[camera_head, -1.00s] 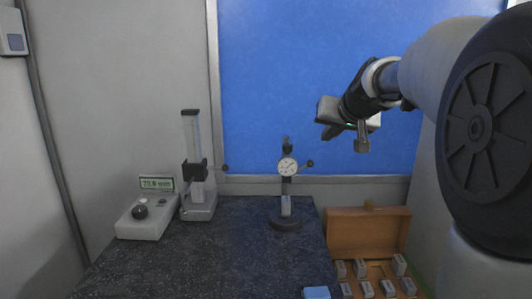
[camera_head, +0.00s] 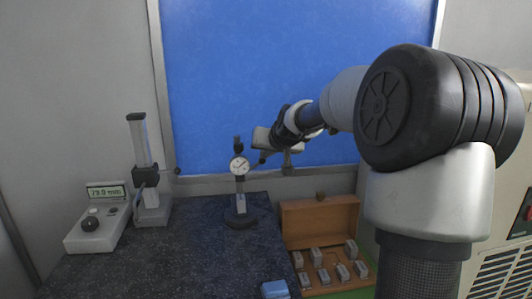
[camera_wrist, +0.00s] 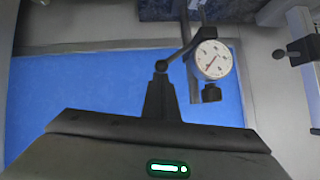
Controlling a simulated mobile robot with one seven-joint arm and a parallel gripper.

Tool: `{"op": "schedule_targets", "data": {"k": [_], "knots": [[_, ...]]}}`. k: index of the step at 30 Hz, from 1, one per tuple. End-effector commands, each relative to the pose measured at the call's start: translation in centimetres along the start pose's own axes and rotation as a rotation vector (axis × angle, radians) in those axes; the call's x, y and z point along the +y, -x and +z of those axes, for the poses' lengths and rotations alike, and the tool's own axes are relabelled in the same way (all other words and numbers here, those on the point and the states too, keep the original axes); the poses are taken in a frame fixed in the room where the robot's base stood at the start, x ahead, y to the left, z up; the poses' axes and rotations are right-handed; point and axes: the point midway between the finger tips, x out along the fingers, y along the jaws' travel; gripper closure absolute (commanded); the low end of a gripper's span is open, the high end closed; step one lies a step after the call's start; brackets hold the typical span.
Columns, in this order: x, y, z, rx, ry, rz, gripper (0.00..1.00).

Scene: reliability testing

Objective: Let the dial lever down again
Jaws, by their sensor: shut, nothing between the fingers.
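The dial gauge (camera_head: 239,167) has a white round face and stands upright on a dark round base (camera_head: 241,219), with a small grey block (camera_head: 241,203) below it. Its lever (camera_wrist: 178,53) shows in the wrist view as a dark arm running from the dial to a round knob (camera_wrist: 161,66). My gripper (camera_head: 264,157) is just right of the dial. In the wrist view its fingers (camera_wrist: 160,78) are together and empty, with their tips right at the knob. I cannot tell whether they touch it.
A height stand (camera_head: 145,165) and a readout box (camera_head: 97,222) are on the left of the dark granite slab (camera_head: 180,260). An open wooden case (camera_head: 318,226) with several grey blocks is at the right. A blue block (camera_head: 274,289) lies at the front.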

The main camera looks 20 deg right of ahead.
Motion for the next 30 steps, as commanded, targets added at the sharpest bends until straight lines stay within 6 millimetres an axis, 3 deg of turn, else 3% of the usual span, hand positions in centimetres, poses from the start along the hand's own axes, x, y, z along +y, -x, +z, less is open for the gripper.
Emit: {"op": "schedule_targets", "data": {"k": [19,30], "knots": [[1.3,-0.6,0.8,0.002,-0.093,-0.062,1.0],[3.6,-2.2,3.1,0.004,-0.315,-0.223,1.0]]}}
